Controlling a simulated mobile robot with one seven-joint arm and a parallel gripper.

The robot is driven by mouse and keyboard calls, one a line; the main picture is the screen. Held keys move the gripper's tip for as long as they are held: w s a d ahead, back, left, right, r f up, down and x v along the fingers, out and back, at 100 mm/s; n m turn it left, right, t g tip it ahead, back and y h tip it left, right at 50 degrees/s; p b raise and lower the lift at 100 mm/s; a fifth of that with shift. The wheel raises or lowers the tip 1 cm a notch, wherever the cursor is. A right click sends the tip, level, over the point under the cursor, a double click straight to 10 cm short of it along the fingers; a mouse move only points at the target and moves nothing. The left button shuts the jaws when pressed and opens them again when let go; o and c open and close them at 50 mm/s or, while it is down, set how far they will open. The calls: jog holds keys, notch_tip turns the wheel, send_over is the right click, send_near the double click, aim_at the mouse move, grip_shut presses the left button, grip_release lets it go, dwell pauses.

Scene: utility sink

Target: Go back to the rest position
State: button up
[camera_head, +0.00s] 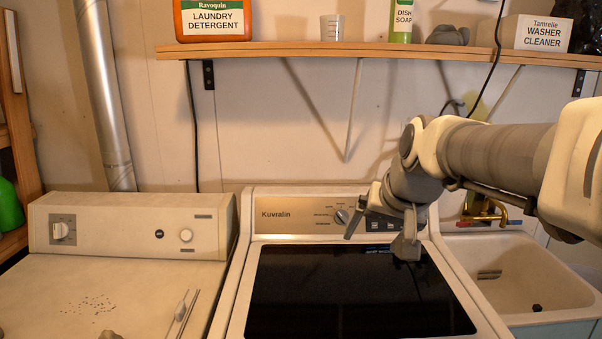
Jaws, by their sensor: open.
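My gripper (380,233) hangs from my arm, which reaches in from the right. It is over the back part of the washer's dark lid (350,290), in front of the right side of the washer's control panel (310,222). Its two fingers stand apart, one to the left near the knob and one lower right. Nothing shows between them. Whether the lower finger touches the lid cannot be told.
A shelf (300,50) above holds laundry detergent (212,20), a cup (332,28), dish soap (402,20) and washer cleaner (545,33). A dryer (130,270) stands left, with small items on top. A utility sink (520,270) with a brass faucet (484,209) stands right.

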jog(key=s+f+n, duration=0.1)
jog(key=s+f, duration=0.2)
jog(key=s, duration=0.6)
jog(key=s+d+f+n+h, duration=0.1)
jog(key=s+f, duration=0.2)
jog(key=s, duration=0.7)
jog(key=shift+s+d+f+g, duration=0.2)
jog(key=shift+d+f+g, duration=0.05)
jog(key=shift+f+g, duration=0.15)
jog(key=shift+d, duration=0.15)
jog(key=shift+s, duration=0.1)
